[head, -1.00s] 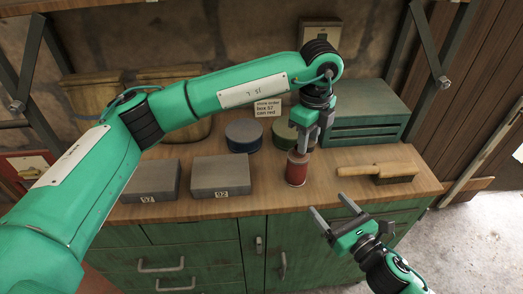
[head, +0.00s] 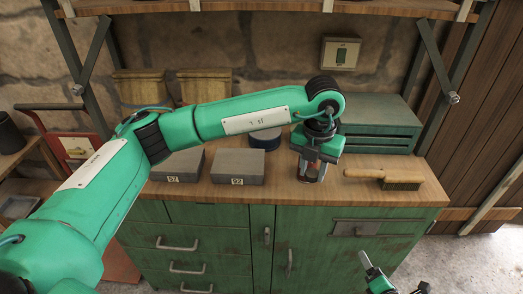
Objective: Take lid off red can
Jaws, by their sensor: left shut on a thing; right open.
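The red can (head: 312,172) stands on the wooden worktop, seen only in part between the fingers of my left gripper (head: 313,174). My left gripper points down from above and is shut on the can, with its fingers along the can's sides. Its green body covers the top of the can, so the lid is hidden. My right gripper (head: 396,276) is at the bottom edge of the view, in front of the cabinet and below worktop height. It is open and empty, and partly cut off.
Grey boxes labelled 57 (head: 178,165) and 92 (head: 238,167) lie left of the can. A blue round tin (head: 264,163) is behind. A brush (head: 388,178) lies to the right, before a green chest (head: 375,127). The worktop's front strip (head: 270,193) is clear.

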